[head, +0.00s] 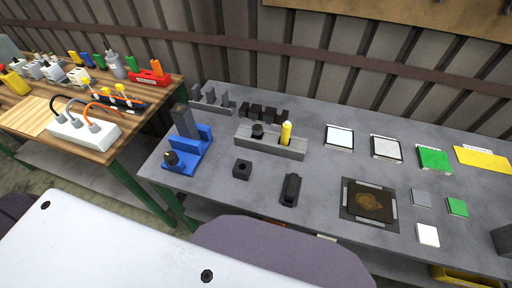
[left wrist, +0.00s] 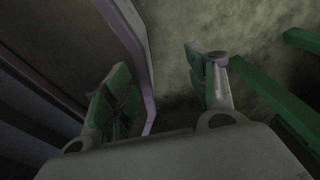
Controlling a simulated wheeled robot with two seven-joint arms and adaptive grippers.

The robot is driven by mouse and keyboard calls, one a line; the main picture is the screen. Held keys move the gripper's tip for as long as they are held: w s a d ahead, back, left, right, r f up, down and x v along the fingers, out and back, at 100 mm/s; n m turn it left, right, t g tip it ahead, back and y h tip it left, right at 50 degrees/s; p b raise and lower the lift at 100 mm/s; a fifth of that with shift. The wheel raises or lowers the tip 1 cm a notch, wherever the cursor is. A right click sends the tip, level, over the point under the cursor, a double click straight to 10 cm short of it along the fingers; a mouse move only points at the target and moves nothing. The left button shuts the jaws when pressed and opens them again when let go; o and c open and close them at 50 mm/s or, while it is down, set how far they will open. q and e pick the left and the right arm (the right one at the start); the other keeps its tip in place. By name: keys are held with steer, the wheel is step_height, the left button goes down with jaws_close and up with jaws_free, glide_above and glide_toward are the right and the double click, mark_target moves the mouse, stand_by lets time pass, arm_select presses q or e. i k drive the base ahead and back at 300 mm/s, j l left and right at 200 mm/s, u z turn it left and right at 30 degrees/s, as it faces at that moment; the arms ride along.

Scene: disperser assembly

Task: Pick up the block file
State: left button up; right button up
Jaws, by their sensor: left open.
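No object in view is clearly labelled as the block file. A dark elongated block (head: 291,189) lies on the grey table (head: 330,115) near its front edge, and a small black cube-like block (head: 242,169) sits to its left. Behind them is a long grey block (head: 270,147) with a black knob and a yellow cylinder in it. My left gripper (left wrist: 160,65) shows only in the left wrist view. Its two fingers with green pads are apart, with nothing between them, over a dim floor. It is away from all the tabletop blocks. My right gripper is in neither view.
A blue fixture (head: 188,150) stands at the table's left end. A dark square plate (head: 369,204) and several flat tiles lie to the right. A wooden table (head: 130,140) with a white socket strip (head: 84,131) stands at the left. Green beams (left wrist: 275,105) cross the wrist view.

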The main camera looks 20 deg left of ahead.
mark_target(290, 194)
steer(key=l+u, duration=0.1)
steer(key=l, duration=0.3)
steer(key=k+l+u, duration=0.1)
steer(key=l, duration=0.3)
steer(key=k+l+u, duration=0.1)
steer(key=l, duration=0.3)
steer(key=k+l+u, duration=0.1)
steer(key=l, duration=0.3)
steer(key=k+l+u, duration=0.15)
steer(key=l, duration=0.2)
steer(key=k+l+u, duration=0.1)
steer(key=l, duration=0.3)
steer(key=k+l+u, duration=0.1)
steer(key=k+l, duration=0.15)
steer(key=l, duration=0.1)
